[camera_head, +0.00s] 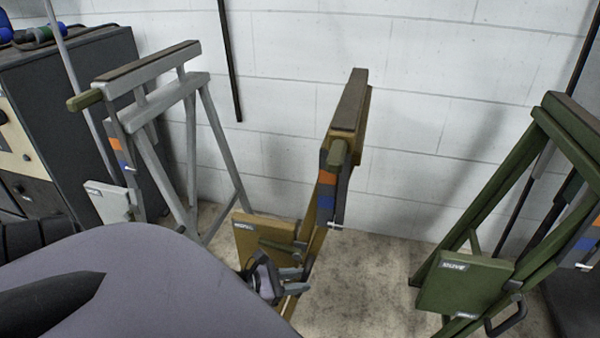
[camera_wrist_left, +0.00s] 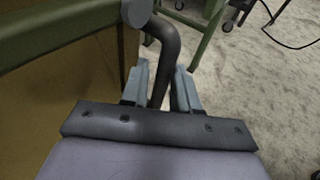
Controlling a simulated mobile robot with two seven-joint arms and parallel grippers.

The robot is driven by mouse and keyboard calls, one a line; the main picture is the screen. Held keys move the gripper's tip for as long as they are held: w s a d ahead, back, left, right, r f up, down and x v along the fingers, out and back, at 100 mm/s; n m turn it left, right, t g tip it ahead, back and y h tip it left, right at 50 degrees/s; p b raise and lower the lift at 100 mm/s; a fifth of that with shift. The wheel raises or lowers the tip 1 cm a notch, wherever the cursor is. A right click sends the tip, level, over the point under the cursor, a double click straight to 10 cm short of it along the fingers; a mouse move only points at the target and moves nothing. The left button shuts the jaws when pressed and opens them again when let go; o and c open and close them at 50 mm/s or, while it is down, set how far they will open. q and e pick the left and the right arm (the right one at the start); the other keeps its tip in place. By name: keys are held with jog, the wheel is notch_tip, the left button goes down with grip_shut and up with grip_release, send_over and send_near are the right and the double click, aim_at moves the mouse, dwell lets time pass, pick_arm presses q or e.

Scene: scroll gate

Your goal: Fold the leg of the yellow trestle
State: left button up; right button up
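The yellow trestle (camera_head: 346,120) stands in the middle of the head view against the wall, its narrow top bar seen nearly end-on. A labelled yellow panel (camera_head: 265,240) is on its lower left side. My left gripper (camera_head: 290,274) is low beside this panel, and my arm hides the lower part of the trestle. In the left wrist view, a dark bent handle (camera_wrist_left: 168,45) passes between the fingers of my left gripper (camera_wrist_left: 162,80). The fingers stand apart around it, with narrow gaps beside the bar. My right gripper is out of view.
A grey trestle (camera_head: 150,75) stands to the left and a green trestle (camera_head: 540,170) to the right. A dark cabinet (camera_head: 75,95) is at the far left. Bare concrete floor (camera_head: 375,285) shows between the yellow and green trestles.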

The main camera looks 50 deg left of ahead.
pick_arm(q)
jog(key=p+v, duration=0.1)
jog(key=v, duration=0.5)
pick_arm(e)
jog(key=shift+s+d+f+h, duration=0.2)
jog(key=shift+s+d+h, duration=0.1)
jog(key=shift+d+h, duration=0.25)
